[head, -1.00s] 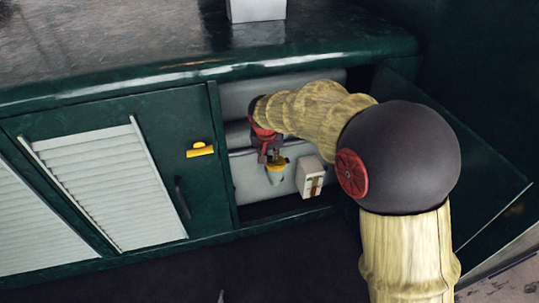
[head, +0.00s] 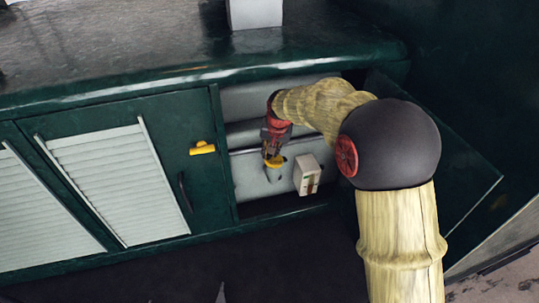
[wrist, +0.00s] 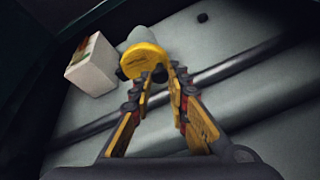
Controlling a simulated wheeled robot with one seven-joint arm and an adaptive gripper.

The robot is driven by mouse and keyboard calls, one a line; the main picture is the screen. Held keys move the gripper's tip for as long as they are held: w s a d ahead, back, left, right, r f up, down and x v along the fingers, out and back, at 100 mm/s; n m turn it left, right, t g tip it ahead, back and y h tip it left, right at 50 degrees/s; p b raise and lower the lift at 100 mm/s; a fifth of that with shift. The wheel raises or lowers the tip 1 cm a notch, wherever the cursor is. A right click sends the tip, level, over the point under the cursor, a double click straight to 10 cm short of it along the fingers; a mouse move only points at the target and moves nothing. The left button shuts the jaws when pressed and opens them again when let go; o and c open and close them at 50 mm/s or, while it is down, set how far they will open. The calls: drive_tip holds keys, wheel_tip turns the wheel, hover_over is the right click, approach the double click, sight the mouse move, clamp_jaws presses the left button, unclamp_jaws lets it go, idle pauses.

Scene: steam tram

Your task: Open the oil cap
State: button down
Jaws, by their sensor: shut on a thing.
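The oil cap is a round yellow lid (wrist: 144,59) on a pale grey filler neck (wrist: 137,34) in the wrist view. In the head view the yellow cap (head: 276,162) shows inside the open cupboard bay, partly behind my fingers. My gripper (wrist: 158,75) reaches the cap's near edge, and its two fingertips close on a small part there. The fingertips hide the gripped part. In the head view my gripper (head: 271,152) points down at the cap from above. The cap appears to sit on its neck; I cannot tell whether it is loosened.
A small white box (wrist: 90,65) with a coloured label stands beside the neck; it also shows in the head view (head: 307,175). A dark pipe (wrist: 215,75) runs across the grey tank. A green door with a yellow latch (head: 202,148) borders the bay on the left.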

sight(279, 159)
drive_tip(key=shift+w+d+r+y+b, duration=0.2)
drive_tip(key=shift+d+r+y+b, duration=0.2)
drive_tip(key=shift+d+y, duration=0.25)
drive_tip(key=y+b, duration=0.1)
drive_tip(key=d+y+b, duration=0.1)
drive_tip(key=d+m+g+y+b, duration=0.1)
drive_tip(key=shift+w+r, duration=0.3)
drive_tip(key=shift+r, duration=0.05)
drive_tip(key=shift+w+d+r+g+y+b, duration=0.15)
drive_tip(key=shift+d+r+g+y+b, duration=0.2)
drive_tip(key=shift+d+y+b, duration=0.45)
drive_tip(key=shift+a+y, duration=0.15)
drive_tip(key=shift+y, duration=0.1)
drive_tip(key=c, duration=1.7)
unclamp_jaws()
